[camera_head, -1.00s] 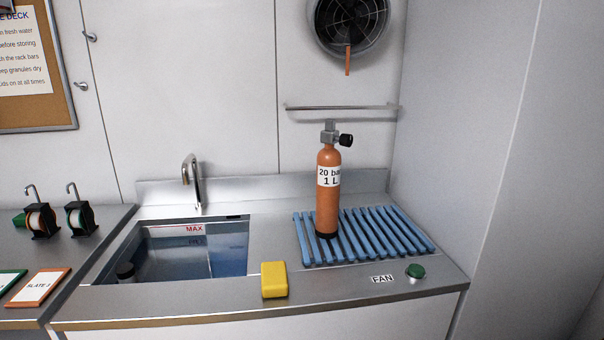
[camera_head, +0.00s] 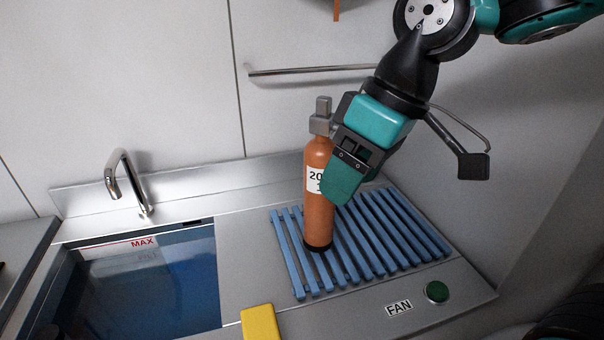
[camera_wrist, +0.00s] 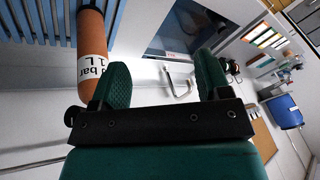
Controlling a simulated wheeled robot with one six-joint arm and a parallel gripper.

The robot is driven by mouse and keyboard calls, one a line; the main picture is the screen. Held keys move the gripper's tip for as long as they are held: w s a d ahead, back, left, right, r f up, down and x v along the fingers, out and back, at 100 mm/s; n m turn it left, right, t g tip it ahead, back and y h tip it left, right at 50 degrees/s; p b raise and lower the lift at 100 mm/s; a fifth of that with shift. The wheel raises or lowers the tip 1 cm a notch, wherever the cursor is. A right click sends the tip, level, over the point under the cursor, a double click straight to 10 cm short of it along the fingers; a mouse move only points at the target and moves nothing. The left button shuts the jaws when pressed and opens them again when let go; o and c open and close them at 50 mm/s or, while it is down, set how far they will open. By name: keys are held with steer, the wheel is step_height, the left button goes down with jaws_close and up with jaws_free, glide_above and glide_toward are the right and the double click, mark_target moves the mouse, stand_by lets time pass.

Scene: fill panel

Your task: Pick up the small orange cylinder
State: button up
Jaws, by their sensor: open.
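The small orange cylinder (camera_head: 318,218) stands upright on the blue slatted rack, with a white label, a grey valve on top and a dark base. In the head view my gripper (camera_head: 345,186) overlaps its right side and hides part of the label and the valve knob. In the wrist view the cylinder (camera_wrist: 91,35) lies to the left of both fingers, not between them. My gripper (camera_wrist: 163,75) is open there, with nothing between its green fingers. I cannot tell whether the left finger touches the cylinder.
The blue rack (camera_head: 395,232) lies on the steel counter. A sink (camera_head: 150,285) with a tap (camera_head: 130,185) is at left. A wall rail (camera_head: 310,70) is behind.

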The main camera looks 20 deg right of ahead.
steer(key=n+t+p, duration=0.1)
steer(key=t+p, duration=0.1)
steer(key=p, duration=0.4)
glide_toward(325, 97)
step_height(325, 97, up, 4)
steer(key=s, duration=0.2)
steer(key=shift+h, duration=0.4)
steer(key=x, duration=0.4)
steer(key=p+x, duration=0.1)
steer(key=x, duration=0.2)
steer(key=d+p+x, duration=0.1)
steer(key=x, duration=0.3)
steer(key=shift+w+a+f, duration=0.15)
steer(key=shift+w+f, duration=0.1)
steer(key=shift+f, duration=0.15)
steer(key=shift+w+p+x, duration=0.1)
steer(key=shift+p+x, duration=0.45)
steer(key=shift+x, duration=0.75)
steer(key=shift+w+p+x, duration=0.15)
steer(key=shift+p+x, duration=0.4)
steer(key=shift+x, duration=0.75)
steer(key=shift+a+r, duration=0.15)
jaws_close()
steer(key=shift+w+r, duration=0.1)
steer(key=shift+r, duration=0.05)
